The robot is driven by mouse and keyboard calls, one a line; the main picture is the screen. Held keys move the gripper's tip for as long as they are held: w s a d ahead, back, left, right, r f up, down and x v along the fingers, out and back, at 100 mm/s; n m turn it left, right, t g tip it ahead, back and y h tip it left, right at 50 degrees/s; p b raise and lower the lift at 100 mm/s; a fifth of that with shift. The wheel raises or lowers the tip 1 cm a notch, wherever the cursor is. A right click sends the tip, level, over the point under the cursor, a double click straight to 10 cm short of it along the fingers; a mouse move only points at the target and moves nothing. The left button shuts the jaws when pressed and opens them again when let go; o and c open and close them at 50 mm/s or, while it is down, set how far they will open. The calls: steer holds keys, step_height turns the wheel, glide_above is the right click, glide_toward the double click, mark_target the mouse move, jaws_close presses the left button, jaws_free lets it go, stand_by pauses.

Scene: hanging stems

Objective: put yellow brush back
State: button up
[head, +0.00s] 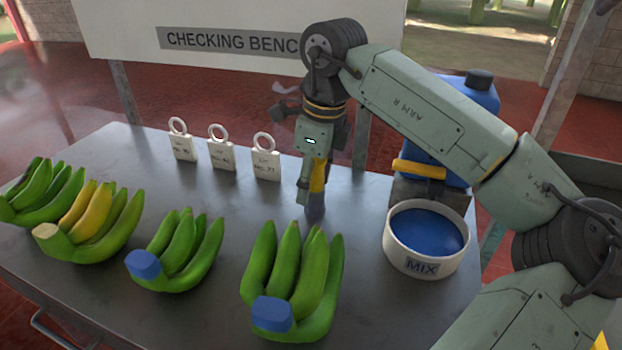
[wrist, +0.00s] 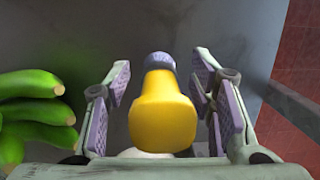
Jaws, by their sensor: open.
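My gripper is open, and gaps show between the handle and the pads on both sides. A white bowl (head: 424,267) marked MIX, with blue liquid (head: 427,231) in it, stands to the right of the brush.
White ring-topped tags (head: 222,154) stand behind. A blue jug (head: 470,95) and a yellow bar (head: 418,170) are behind the bowl.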

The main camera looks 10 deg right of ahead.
steer(key=r, duration=0.4)
steer(key=s+d+r, duration=0.1)
steer(key=r, duration=0.7)
steer(key=shift+s+d+r, duration=0.15)
